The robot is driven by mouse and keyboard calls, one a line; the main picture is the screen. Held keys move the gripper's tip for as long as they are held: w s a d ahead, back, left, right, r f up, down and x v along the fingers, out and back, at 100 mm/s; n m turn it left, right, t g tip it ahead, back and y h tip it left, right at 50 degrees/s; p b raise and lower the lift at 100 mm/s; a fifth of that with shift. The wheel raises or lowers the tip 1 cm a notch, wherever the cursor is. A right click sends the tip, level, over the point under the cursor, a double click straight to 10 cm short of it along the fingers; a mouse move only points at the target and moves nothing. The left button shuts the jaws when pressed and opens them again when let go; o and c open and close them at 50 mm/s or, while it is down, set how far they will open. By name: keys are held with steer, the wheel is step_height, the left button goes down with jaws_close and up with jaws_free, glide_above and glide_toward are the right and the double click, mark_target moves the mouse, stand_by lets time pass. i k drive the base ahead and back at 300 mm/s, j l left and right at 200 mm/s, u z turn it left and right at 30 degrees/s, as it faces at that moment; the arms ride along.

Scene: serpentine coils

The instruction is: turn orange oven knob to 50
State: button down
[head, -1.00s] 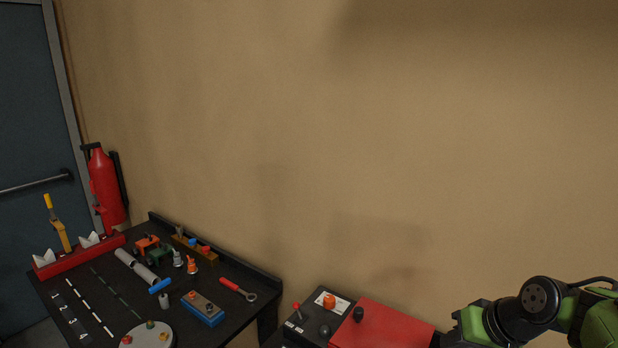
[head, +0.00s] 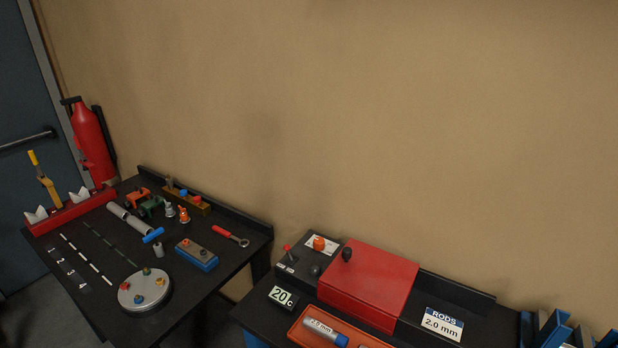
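The orange oven knob (head: 319,243) sits on a white label plate at the left end of the oven unit, on the right-hand black bench. Its pointer and the scale marks are too small to read. The oven's red lid (head: 370,283) is just right of the knob and looks shut, with a black knob (head: 347,254) on it. My gripper is not in the current head view.
A red-tipped lever (head: 287,248) and a dark knob (head: 315,270) stand close to the orange knob. An orange tray (head: 297,335) with a 2.0 mm tube lies in front. The left bench holds tools and a round grey disc (head: 144,291).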

mark_target(319, 245)
steer(key=i+j+u, duration=0.1)
steer(key=u, duration=0.3)
steer(key=i+u, duration=0.2)
steer(key=u, duration=0.25)
steer(key=i+u, duration=0.2)
steer(key=u, duration=0.2)
steer(key=i+u, duration=0.15)
steer(key=u, duration=0.3)
steer(key=l, duration=0.05)
